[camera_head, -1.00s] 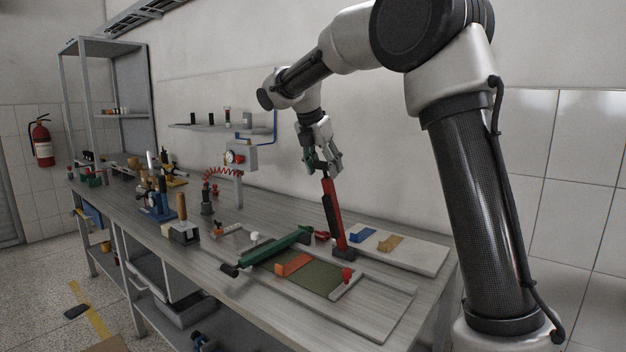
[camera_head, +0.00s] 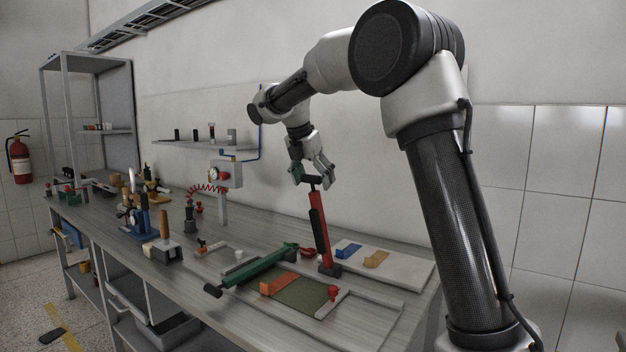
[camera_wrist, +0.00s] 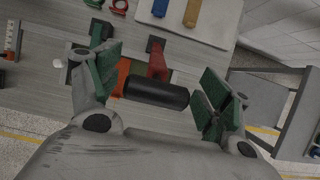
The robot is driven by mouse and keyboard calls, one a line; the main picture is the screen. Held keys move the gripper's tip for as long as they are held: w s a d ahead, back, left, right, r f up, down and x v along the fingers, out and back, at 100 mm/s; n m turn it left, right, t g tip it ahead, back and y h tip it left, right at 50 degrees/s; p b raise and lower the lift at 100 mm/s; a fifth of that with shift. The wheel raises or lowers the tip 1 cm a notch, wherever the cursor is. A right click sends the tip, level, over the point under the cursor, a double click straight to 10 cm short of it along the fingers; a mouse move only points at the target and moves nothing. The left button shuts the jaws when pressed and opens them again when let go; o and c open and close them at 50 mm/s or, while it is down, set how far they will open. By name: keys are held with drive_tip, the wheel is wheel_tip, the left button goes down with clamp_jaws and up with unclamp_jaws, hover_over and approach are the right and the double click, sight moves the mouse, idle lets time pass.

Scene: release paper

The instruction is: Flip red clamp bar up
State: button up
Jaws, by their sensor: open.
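The red clamp bar (camera_head: 320,228) stands nearly upright on its dark base block (camera_head: 330,270), leaning slightly to the left at the top. Its black handle (camera_head: 311,181) is at the upper end and also shows in the wrist view (camera_wrist: 157,93), lying crosswise between my finger pads. My gripper (camera_head: 311,174) is just above the top of the bar, with its green-padded fingers spread. In the wrist view my gripper (camera_wrist: 153,85) is open, with a gap between the handle and the right pad. Contact at the left pad is hard to tell.
The green bar (camera_head: 258,268) lies low across the fixture, left of the red one. An orange block (camera_head: 277,283) and a green mat (camera_head: 303,294) are in front. A pale board (camera_head: 395,263) with blue and tan pieces lies to the right. The wall is close behind.

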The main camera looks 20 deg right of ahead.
drive_tip(key=shift+a, duration=0.1)
drive_tip(key=v, duration=1.2)
drive_tip(key=s+d+f+m+y, duration=0.1)
drive_tip(key=s+d+f+m, duration=0.2)
drive_tip(key=s, duration=0.4)
drive_tip(key=s+d+f+m+y, duration=0.1)
drive_tip(key=s+d+m, duration=0.3)
drive_tip(key=s+m, duration=0.2)
drive_tip(key=s+d+f+m, duration=0.2)
drive_tip(key=s+d+m, duration=0.15)
drive_tip(key=s, duration=0.35)
drive_tip(key=s+f+m+t+y, duration=0.1)
drive_tip(key=s+f+m+y, duration=0.1)
drive_tip(key=s+f+m, duration=1)
drive_tip(key=s+d+f, duration=0.1)
drive_tip(key=s, duration=0.3)
drive_tip(key=shift+f+m, duration=0.35)
